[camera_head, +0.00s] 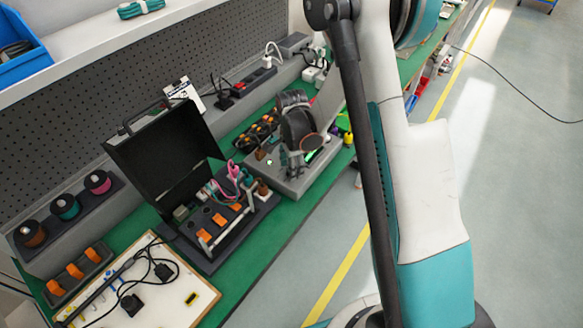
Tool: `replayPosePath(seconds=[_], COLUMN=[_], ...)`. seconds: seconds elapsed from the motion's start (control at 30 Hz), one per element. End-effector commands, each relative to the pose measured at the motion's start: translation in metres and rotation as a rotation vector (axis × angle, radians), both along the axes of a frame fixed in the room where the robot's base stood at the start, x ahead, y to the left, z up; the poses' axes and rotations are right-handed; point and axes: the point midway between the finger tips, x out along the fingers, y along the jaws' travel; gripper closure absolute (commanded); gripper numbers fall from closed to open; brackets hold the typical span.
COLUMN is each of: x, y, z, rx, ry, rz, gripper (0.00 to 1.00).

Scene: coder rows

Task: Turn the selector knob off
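My gripper (293,168) is dark and points down over this box. Its fingertips are close to the box's upper face; I cannot tell whether they touch it. The selector knob cannot be made out clearly; the gripper covers part of the box. The fingers are too small and dark to tell whether they are open or shut.
An open black case (165,150) with orange-handled tools stands left of the box. A white board (190,290) with black cables lies at the front left. Cable spools (66,208) and a power strip (258,80) line the pegboard. The floor to the right is mostly clear.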

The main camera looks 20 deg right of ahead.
Motion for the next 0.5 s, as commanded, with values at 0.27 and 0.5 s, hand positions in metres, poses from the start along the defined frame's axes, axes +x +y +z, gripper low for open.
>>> replayPosePath(seconds=[0.27,0.5], x=[0.0001,0.0001], y=[0.0000,0.0000], z=[-0.0041,-0.0039], rx=[0.000,0.000], ry=[0.000,0.000], rz=[0.000,0.000], gripper=[0.52,0.89])
